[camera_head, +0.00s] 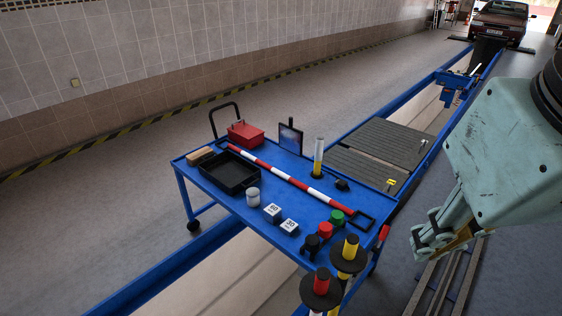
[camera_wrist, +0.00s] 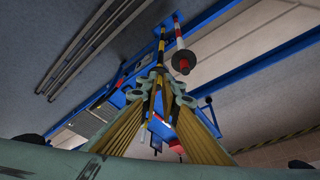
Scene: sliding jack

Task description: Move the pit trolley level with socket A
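My gripper (camera_head: 432,248) hangs at the right, beyond the right end of a blue tool table and apart from it. In the wrist view (camera_wrist: 158,80) its yellow-ribbed fingers lean together, but whether they touch is unclear. A blue carriage (camera_head: 458,82) stands across the pit farther up; it may be the pit trolley, far from my gripper. A small yellow tag (camera_head: 390,183) lies by the pit's right edge and another dark-and-light mark (camera_head: 422,146) farther up. Their letters are unreadable, so I cannot tell which is socket A.
The blue tool table (camera_head: 240,208) straddles the pit, holding a red box (camera_head: 246,134), a black tray (camera_head: 229,173) and a red-white bar (camera_head: 290,180). Posts (camera_head: 320,287) stand at its near right corner. Grey boards (camera_head: 378,150) cover part of the pit. A car (camera_head: 501,22) is at the back.

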